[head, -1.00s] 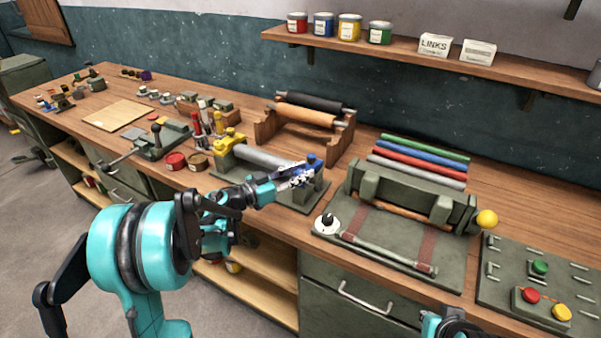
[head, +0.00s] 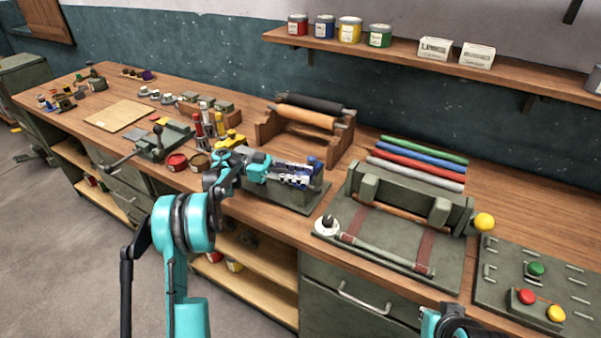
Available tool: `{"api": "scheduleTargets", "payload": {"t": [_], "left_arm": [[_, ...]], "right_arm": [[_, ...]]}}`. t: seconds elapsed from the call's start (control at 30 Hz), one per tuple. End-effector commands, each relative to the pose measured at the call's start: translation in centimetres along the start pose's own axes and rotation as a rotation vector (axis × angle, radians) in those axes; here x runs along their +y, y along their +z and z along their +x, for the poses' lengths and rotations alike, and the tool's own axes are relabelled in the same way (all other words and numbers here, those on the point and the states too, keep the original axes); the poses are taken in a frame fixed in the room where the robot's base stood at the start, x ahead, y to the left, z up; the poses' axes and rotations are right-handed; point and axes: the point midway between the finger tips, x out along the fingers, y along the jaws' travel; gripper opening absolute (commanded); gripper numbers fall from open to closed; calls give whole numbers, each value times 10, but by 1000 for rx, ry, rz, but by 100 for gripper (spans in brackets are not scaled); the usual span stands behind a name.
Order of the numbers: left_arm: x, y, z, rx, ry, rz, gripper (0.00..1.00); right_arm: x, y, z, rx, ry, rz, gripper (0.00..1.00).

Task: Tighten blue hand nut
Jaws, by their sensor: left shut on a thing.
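The blue hand nut (head: 314,162) sits on top of the right post of a green roller stand (head: 297,205) near the bench's front edge. My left gripper (head: 303,176) reaches across the stand from the left, its fingers at the nut and shut on it; the fingers cover part of the nut and post. A yellow nut (head: 234,138) is on the stand's left post, partly behind my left arm. The grey roller between the posts is mostly hidden by my arm. My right gripper (head: 458,326) shows only partly at the bottom edge; its fingertips cannot be made out.
A green press (head: 400,245) with straps and a yellow knob stands to the right, and a button panel (head: 540,280) beyond it. A wooden rack (head: 305,120) with rollers stands behind. Red and brown tins (head: 177,162) and several tools stand left of the stand.

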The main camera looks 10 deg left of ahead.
Motion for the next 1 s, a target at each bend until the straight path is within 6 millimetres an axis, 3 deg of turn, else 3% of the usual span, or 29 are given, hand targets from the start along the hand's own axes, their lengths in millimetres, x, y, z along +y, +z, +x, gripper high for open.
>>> {"api": "scheduleTargets", "payload": {"t": [0.7, 0.73, 0.8, 1.0], "left_arm": [[0, 0, 1, 0, 79, 0, 0], [0, 0, 1, 0, 79, 0, 30], [0, 0, 1, 0, 79, 0, 49], [0, 0, 1, 0, 78, 0, 50]], "right_arm": [[0, -2, -2, 0, 0, 0, 0], [0, -2, -2, 0, 0, 0, 0], [0, -2, -2, 0, 0, 0, 0], [0, -2, -2, 0, 0, 0, 0]]}}
